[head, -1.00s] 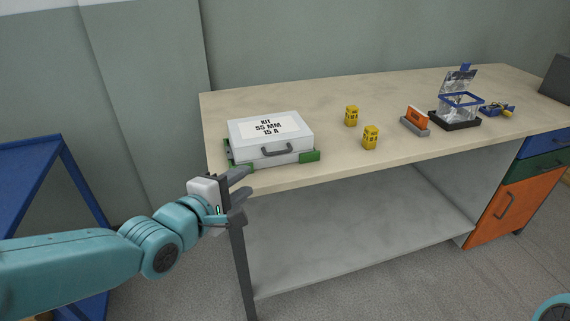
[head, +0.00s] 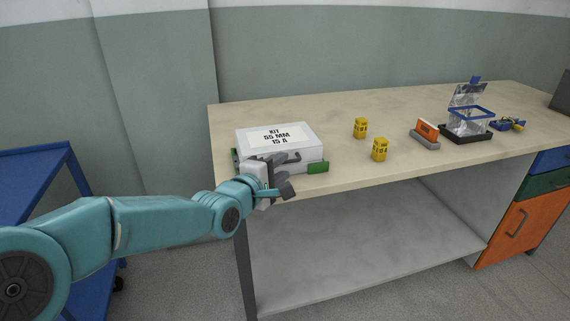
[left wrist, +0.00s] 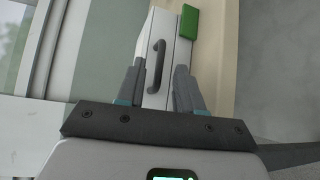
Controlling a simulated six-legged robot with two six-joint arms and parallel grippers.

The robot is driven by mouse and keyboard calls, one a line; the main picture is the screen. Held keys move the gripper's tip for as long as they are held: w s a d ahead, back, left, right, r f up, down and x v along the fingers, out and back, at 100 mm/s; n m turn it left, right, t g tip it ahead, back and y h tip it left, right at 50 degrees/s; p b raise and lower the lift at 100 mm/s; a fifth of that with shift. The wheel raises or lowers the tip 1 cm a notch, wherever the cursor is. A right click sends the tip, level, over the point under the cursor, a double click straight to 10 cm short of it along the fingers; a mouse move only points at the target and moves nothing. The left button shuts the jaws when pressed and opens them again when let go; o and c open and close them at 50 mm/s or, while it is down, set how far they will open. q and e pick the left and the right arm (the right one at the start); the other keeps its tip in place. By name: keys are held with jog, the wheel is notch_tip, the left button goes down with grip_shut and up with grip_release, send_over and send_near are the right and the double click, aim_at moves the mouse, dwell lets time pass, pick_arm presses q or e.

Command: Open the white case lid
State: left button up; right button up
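The white case (head: 298,152) sits shut on the near left part of the workbench, its lid (head: 262,130) down and labelled "KIT 55 MM 15 A". My left gripper (head: 289,175) is at the case's front side and partly hides it. In the left wrist view, the open fingers (left wrist: 160,68) point at the front of the case, with the dark handle (left wrist: 155,66) showing between and just beyond them. I cannot tell whether they touch it. My right gripper is out of view.
Green pieces (head: 318,167) flank the case base. Two yellow canisters (head: 379,150) stand to its right on the workbench (head: 345,101). A blue cart (head: 41,165) stands at left.

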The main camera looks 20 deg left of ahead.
aim_at(279, 147)
pick_arm(q)
jog(key=shift+x, duration=1.45)
